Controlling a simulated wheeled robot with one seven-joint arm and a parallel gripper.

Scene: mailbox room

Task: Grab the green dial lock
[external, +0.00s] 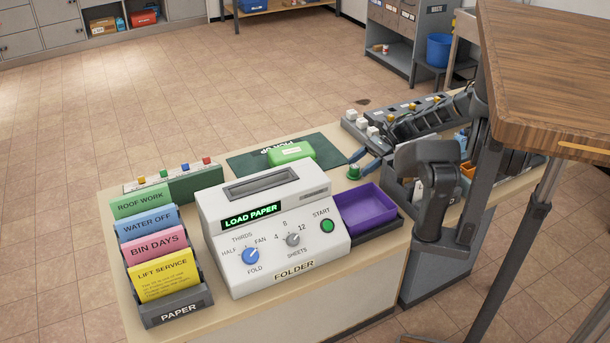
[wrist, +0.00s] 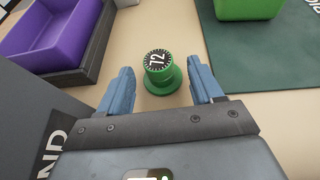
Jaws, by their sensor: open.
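The green dial lock (wrist: 161,73) stands upright on the counter in the wrist view. It has a black numbered dial on top that reads 72. In the external view the lock (external: 353,172) is small, at the far side of the purple tray. My gripper (wrist: 160,88) is open, with one blue finger on each side of the lock and a visible gap to each. The lock sits between and slightly beyond the fingertips. In the external view my gripper (external: 366,163) comes in low from the right, beside the lock.
A purple tray (external: 366,206) is close to the lock. A green box (external: 291,153) lies on a dark green mat (external: 243,163). The white folder machine (external: 274,226) and the paper rack (external: 175,311) stand nearer the front. A wooden tabletop (external: 545,60) is at the right.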

